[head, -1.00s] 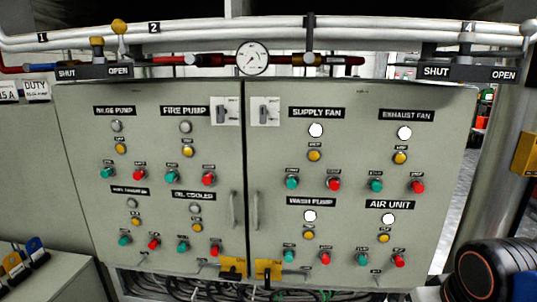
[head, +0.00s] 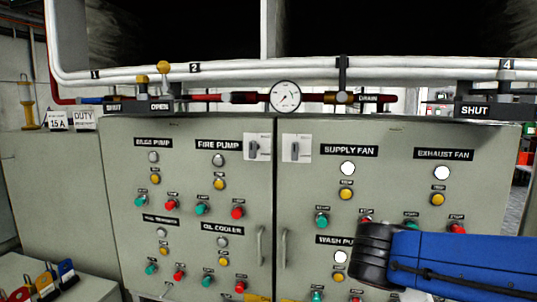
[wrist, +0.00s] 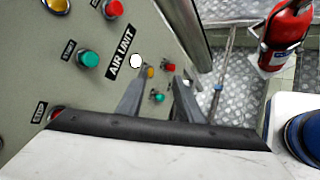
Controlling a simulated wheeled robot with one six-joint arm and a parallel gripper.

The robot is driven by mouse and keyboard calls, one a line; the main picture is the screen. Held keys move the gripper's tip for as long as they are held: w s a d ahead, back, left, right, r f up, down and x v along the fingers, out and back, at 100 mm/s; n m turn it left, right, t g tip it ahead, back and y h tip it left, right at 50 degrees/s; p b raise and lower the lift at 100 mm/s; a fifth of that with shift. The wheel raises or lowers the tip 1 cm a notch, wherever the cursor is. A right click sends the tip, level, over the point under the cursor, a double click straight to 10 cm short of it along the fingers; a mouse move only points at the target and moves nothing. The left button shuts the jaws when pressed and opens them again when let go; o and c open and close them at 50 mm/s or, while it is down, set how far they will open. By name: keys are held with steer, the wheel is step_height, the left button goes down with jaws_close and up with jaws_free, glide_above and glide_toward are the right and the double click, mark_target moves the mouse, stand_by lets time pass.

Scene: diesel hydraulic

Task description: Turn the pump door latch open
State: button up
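A grey two-door cabinet stands ahead. The left door (head: 190,190) carries the bilge pump, fire pump and oil cooler labels. Its latch (head: 258,147), a grey handle on a white plate, is at the top right corner and looks upright. A similar latch (head: 296,150) sits at the top left of the right door (head: 400,170). Both doors look shut. In the wrist view, my gripper (wrist: 160,80) has its two fingers apart with nothing held between them, near the air unit label (wrist: 121,52). In the head view, my arm crosses the lower right and the fingers are not clear.
Pipes with a gauge (head: 285,96) and valves run just above the doors. Vertical handles (head: 261,246) flank the door seam. Buttons and lamps dot both doors. Padlocks (head: 45,280) stand at lower left. A fire extinguisher (wrist: 285,38) stands to the right in the wrist view.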

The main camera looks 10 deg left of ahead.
steer(key=w+a+r+n+t, duration=0.4)
steer(key=w+a+r+n, duration=0.15)
steer(key=a, duration=0.35)
steer(key=n+t+y, duration=0.6)
steer(key=n+t, duration=0.5)
steer(key=n, duration=0.1)
glide_toward(252, 151)
steer(key=x, duration=1.1)
steer(key=shift+w, duration=0.15)
steer(key=shift+c, duration=0.6)
jaws_close()
